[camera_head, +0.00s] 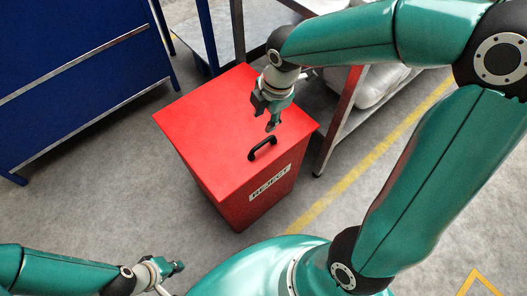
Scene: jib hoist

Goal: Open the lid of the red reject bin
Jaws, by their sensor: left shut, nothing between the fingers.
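The red reject bin (215,187) stands on the floor at the centre, with a "REJECT" label on its front. Its red lid (205,120) lies flat and closed on top. A black handle (262,148) sits near the lid's front right edge. My left gripper (179,267) is shut and empty at the bottom left, well away from the bin.
A blue cabinet (75,75) stands at the left. A metal rack (345,120) with pale sacks (380,85) stands close behind the bin at the right. A yellow line (345,180) runs across the floor. Grey floor is clear left of the bin.

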